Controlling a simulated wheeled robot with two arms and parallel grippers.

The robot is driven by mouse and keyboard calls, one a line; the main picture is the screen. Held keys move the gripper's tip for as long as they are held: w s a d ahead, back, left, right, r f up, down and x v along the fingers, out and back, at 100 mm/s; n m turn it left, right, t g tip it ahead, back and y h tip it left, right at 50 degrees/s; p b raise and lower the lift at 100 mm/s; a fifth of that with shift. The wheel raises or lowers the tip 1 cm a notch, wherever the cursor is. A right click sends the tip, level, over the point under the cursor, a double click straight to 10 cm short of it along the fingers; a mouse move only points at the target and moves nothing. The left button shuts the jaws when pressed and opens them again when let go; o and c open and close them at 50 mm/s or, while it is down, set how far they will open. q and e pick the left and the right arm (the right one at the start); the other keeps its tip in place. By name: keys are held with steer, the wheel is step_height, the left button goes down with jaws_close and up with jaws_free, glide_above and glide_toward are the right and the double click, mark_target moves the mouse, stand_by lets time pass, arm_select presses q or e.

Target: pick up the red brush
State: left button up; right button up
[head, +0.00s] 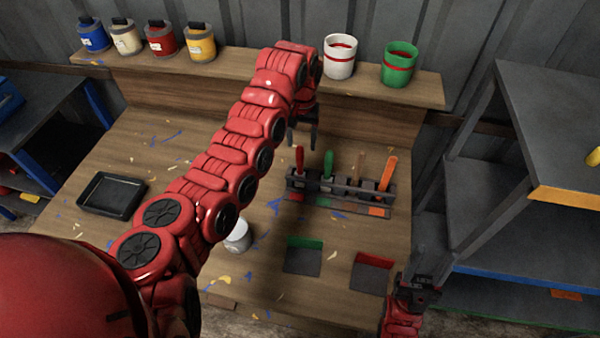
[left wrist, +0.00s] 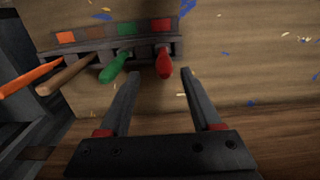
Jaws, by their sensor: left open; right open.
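The red brush (head: 299,160) stands at the left end of a dark brush rack (head: 336,190) on the workbench, handle up. My left gripper (head: 303,145) is open and empty, close to the handle's top. In the left wrist view the red handle (left wrist: 165,63) lies ahead of the gap between the open fingers (left wrist: 160,77), not clasped. A green brush (head: 328,164), a brown brush (head: 359,167) and an orange brush (head: 388,173) share the rack. My right gripper (head: 424,280) is at the bench's front right, away from the rack.
A back shelf holds several paint cans, a white bucket (head: 339,58) and a green bucket (head: 399,66). A black tray (head: 111,195) lies at left. A white can (head: 238,236) is partly behind my left arm. Dark shelving (head: 545,110) stands right.

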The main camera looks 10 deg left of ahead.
mark_target(300, 163)
arm_select(q)
step_height(300, 163, down, 6)
steer(key=shift+a+r, duration=0.1)
steer(key=shift+r, duration=0.05)
steer(key=f+b, duration=0.1)
steer(key=f, duration=0.1)
steer(key=f+b, duration=0.1)
steer(key=f, duration=0.2)
steer(key=shift+w+a+f+b, duration=0.15)
steer(key=shift+a+b, duration=0.05)
steer(key=shift+b, duration=0.1)
jaws_close()
